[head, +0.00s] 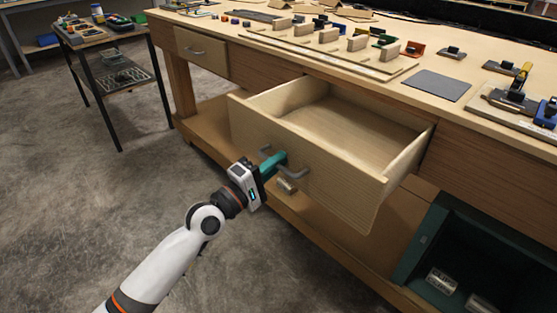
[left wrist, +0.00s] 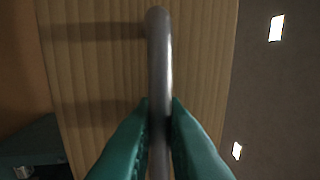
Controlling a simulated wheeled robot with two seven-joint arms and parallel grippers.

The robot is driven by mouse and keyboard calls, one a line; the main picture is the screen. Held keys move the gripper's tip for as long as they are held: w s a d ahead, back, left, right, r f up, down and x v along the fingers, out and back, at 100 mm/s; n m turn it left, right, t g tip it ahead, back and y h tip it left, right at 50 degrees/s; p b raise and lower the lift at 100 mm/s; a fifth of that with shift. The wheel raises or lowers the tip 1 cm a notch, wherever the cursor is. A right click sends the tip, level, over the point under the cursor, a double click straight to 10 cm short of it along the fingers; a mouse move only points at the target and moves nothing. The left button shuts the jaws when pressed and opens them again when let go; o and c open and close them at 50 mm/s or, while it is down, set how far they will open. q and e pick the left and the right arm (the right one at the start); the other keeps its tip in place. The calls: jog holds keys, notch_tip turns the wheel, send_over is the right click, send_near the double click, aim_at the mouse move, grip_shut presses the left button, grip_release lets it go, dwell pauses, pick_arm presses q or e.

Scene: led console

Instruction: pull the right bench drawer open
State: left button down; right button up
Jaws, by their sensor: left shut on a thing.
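The right bench drawer (head: 322,160) is pulled out from the workbench (head: 460,130), and its empty inside shows in the head view. Its grey bar handle (head: 294,174) is on the front panel. My left gripper (head: 278,162) is at this handle, its green fingers shut on the bar. In the left wrist view the two green fingers (left wrist: 158,130) press on both sides of the grey handle bar (left wrist: 158,60), with the wooden drawer front (left wrist: 205,60) behind it. My right gripper is not in view.
A closed left drawer (head: 202,52) sits further along the bench. Blocks, clamps and a grey mat (head: 436,85) lie on the bench top. A dark green bin (head: 470,255) is on the lower shelf at right. A small cart (head: 110,72) stands at back left. The concrete floor in front is clear.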

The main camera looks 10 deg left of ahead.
pick_arm(q)
jog(key=c, duration=1.8)
grip_release()
jog(key=shift+a+f, duration=0.1)
jog(key=b+v, duration=0.2)
jog(key=v, duration=1)
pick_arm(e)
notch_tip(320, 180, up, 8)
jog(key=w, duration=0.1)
pick_arm(q)
jog(key=shift+w, duration=0.1)
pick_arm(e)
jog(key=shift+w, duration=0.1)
